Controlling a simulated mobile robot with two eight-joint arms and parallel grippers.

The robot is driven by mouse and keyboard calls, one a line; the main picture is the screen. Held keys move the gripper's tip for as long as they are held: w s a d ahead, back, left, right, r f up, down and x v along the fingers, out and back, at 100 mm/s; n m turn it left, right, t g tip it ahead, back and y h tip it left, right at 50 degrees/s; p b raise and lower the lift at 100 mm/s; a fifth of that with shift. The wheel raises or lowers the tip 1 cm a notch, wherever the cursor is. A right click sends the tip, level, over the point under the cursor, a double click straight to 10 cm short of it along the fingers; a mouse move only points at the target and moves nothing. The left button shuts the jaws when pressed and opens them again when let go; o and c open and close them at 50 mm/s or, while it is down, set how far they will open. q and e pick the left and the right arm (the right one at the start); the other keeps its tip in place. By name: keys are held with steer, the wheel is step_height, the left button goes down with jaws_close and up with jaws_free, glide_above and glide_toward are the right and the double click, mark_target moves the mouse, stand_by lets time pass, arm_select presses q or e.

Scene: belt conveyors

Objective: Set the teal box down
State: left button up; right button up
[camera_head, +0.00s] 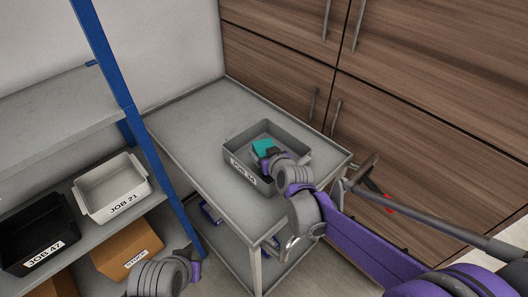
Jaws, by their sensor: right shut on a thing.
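The teal box (262,146) is in the camera_head view, inside or just above a grey bin (238,131) on a grey cart. My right gripper (268,156) is shut on the teal box and comes in over the bin's front right part. The gripper and wrist hide part of the box, so I cannot tell if it touches the bin's floor. My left gripper (190,258) is low at the bottom of the view, away from the cart top, and its fingers are too unclear to read.
The cart top (193,112) is bare around the bin. At left, a blue-posted shelf holds a light grey bin marked JOB 21 (92,190), a black bin marked JOB 47 (38,237) and a cardboard box (110,248). Wooden cabinets (420,100) stand behind the cart.

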steer(key=shift+f+b, duration=0.4)
steer(key=shift+f, duration=0.2)
steer(key=o, duration=1.5)
steer(key=shift+r, duration=0.1)
steer(key=shift+r, duration=0.2)
steer(key=shift+r+p, duration=0.55)
steer(key=shift+p, duration=0.05)
steer(key=v, duration=1.2)
steer(key=shift+s+f+p, duration=0.1)
steer(key=shift+f+p, duration=0.1)
steer(key=shift+p, duration=0.1)
